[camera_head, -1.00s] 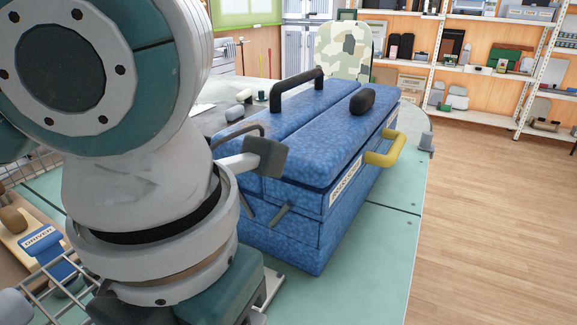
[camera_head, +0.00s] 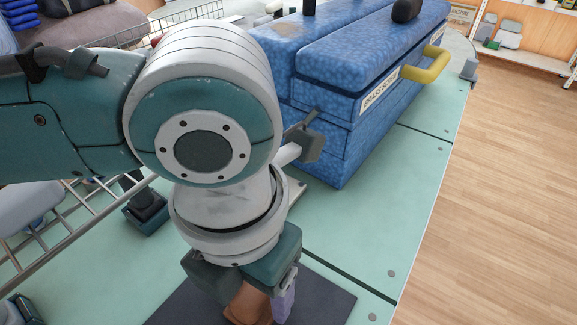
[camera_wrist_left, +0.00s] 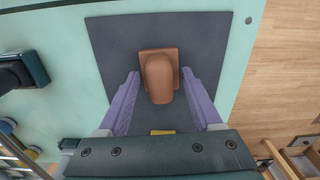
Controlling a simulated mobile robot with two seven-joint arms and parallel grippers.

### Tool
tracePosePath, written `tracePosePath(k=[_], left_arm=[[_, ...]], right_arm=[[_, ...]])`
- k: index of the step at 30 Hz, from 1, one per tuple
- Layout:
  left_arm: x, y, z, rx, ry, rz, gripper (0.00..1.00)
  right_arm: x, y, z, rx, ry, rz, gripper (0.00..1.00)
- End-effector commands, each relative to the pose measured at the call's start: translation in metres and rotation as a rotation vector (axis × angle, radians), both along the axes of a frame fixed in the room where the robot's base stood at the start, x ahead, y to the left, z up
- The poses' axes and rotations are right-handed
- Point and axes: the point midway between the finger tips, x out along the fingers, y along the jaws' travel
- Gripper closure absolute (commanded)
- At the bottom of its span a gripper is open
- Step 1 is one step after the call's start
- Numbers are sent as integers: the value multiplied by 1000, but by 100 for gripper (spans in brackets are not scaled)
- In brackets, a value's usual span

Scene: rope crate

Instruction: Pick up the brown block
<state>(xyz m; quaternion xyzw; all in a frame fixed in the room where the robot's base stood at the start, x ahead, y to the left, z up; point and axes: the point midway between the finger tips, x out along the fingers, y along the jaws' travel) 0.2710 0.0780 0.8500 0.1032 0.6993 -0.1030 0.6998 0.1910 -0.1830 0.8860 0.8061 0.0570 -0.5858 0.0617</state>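The brown block (camera_wrist_left: 159,72) stands on a dark grey mat (camera_wrist_left: 112,50) in the left wrist view, a rounded upright part on a squarish base. My left gripper (camera_wrist_left: 160,76) is open, with one purple finger on each side of the block's lower part. Gaps show between fingers and block, and no contact is visible. In the head view the block (camera_head: 248,304) shows partly under my left gripper (camera_head: 262,298), whose body hides its top. One purple finger shows at the block's right. My right gripper is in neither view.
A large blue box (camera_head: 345,110) with a yellow handle (camera_head: 427,66) stands behind my left arm on the pale green table (camera_head: 385,195). A wire rack (camera_head: 80,215) lies at the left. The table right of the mat is clear up to its edge.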

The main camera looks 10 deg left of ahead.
Motion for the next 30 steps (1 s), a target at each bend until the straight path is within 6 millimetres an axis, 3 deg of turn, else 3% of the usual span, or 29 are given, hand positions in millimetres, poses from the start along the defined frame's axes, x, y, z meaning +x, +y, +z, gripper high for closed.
tracePosePath(k=[2,17,30], left_arm=[[0,0,0,0,0,0,44],[0,0,0,1,0,1,100],[0,0,2,0,-1,1,100]], right_arm=[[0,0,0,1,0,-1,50],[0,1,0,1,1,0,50],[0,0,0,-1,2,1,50]])
